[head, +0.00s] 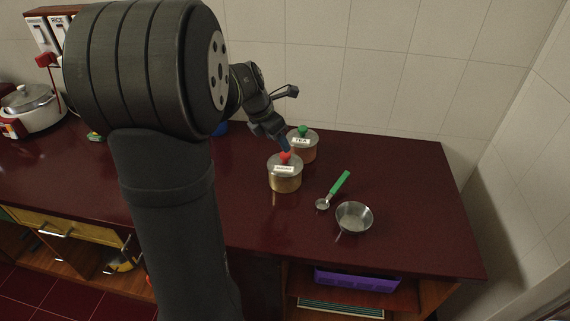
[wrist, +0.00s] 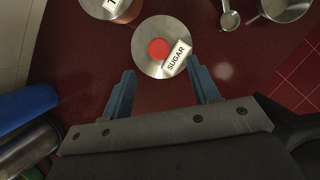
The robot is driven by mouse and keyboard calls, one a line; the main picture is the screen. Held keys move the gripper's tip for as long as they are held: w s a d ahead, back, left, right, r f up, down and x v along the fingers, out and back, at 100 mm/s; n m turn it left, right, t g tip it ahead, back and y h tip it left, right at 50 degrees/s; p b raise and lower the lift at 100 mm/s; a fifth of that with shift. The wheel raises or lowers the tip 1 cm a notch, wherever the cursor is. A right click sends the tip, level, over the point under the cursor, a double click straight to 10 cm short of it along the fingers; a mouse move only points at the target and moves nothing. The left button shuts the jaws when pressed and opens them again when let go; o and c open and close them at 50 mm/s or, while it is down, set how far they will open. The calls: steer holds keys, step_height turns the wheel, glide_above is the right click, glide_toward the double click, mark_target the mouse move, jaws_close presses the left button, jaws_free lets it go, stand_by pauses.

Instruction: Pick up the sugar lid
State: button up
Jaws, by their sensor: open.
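The sugar lid (wrist: 148,35) is a round silver disc with a red knob (wrist: 159,49) and a white label reading SUGAR. It sits on the sugar canister (head: 285,182), seen in the head view with its red knob (head: 285,156) on top. My gripper (wrist: 160,80) is open and empty. In the wrist view its two blue fingers are spread, with the lid just beyond and between their tips. In the head view the fingertips (head: 286,150) are close to the red knob.
The tea canister (head: 303,152) with a green knob stands close behind the sugar canister. A green-handled spoon (head: 340,184) and a metal bowl (head: 354,218) lie to the right. The dark red counter (head: 420,190) is clear at far right. A tiled wall (head: 400,90) stands behind.

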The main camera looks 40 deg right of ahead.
mark_target(284, 154)
steer(key=shift+x, duration=3.35)
steer(key=shift+w, duration=0.1)
jaws_close()
